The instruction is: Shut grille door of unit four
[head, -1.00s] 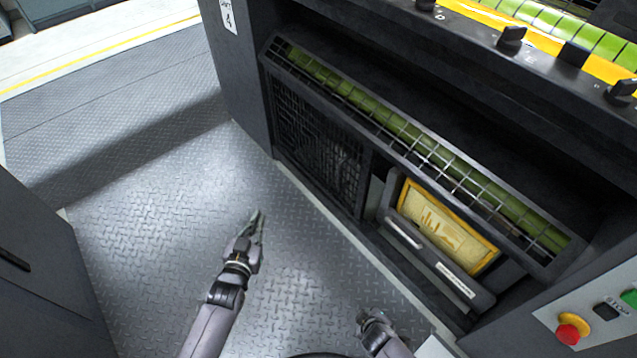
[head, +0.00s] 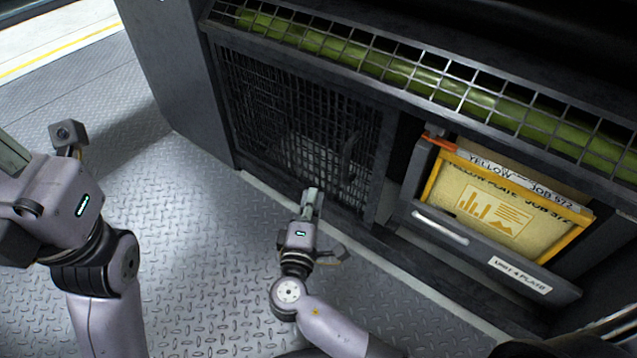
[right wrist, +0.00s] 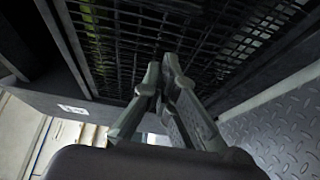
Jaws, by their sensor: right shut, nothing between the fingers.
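The dark grille door (head: 285,110) is a black mesh panel low on the press front, left of the plate drawer. A dark upright handle (head: 350,145) shows near its right side. I cannot tell whether the door stands slightly ajar. My right gripper (head: 312,192) is shut and empty, its fingertips in front of the lower part of the mesh. In the right wrist view the closed fingertips (right wrist: 165,62) overlap the mesh (right wrist: 205,35); contact cannot be told. My left gripper (head: 10,155) is at the left edge, partly cut off, away from the door.
A wire guard (head: 400,68) covers a green roller above the door. Right of the door, a plate drawer (head: 490,262) with a pale handle holds a yellow-framed plate (head: 500,205). The tread-plate floor (head: 200,270) in front is clear.

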